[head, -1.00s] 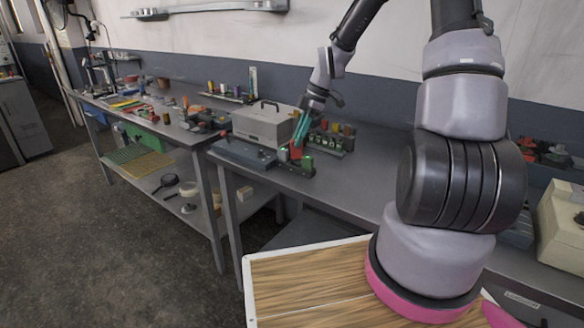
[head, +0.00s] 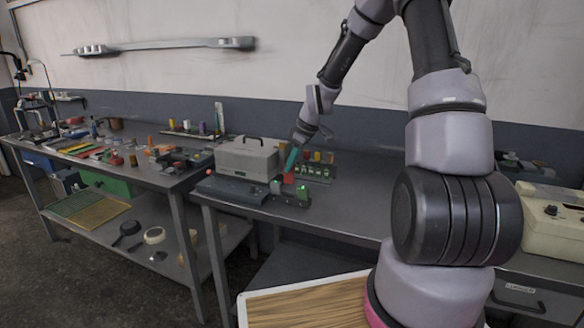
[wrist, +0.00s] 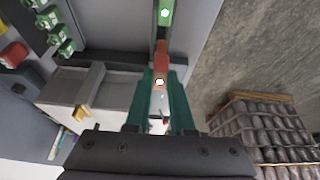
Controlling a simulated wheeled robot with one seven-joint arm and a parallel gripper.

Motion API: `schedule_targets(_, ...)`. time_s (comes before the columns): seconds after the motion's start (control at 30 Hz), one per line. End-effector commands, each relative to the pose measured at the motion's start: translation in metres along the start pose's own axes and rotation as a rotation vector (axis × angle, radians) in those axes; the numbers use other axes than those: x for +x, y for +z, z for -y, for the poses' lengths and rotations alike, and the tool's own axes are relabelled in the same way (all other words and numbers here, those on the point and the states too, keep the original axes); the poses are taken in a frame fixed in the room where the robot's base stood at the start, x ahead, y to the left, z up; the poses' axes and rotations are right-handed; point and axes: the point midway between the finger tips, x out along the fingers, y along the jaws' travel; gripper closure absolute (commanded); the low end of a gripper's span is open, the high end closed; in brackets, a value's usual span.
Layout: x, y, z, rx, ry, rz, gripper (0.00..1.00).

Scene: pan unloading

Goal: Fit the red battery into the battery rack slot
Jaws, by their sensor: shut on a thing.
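My gripper (wrist: 160,108), with teal fingers, is shut on the red battery (wrist: 162,62), which shows between and just beyond the fingertips in the wrist view. In the head view the fingers point down at the bench, with the red battery (head: 288,178) below them. A small dark holder with a green block (head: 303,192) is right beside the battery; the green block (wrist: 166,13) lies in line with it in the wrist view. A rack with several green-fronted slots (head: 320,172) stands just behind. I cannot tell whether the battery is seated in a slot or above one.
A grey box with a handle (head: 247,158) stands close left of my gripper. A low dark grey unit (head: 232,188) lies in front of it. The bench (head: 350,205) is clear to the right. A cluttered second bench (head: 100,160) stands at left.

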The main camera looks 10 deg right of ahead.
Motion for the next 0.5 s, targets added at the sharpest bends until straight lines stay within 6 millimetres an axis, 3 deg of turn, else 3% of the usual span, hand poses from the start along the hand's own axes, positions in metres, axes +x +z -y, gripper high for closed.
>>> schedule_targets(0.5,0.020,0.007,0.000,0.010,0.003,-0.001,1.00)
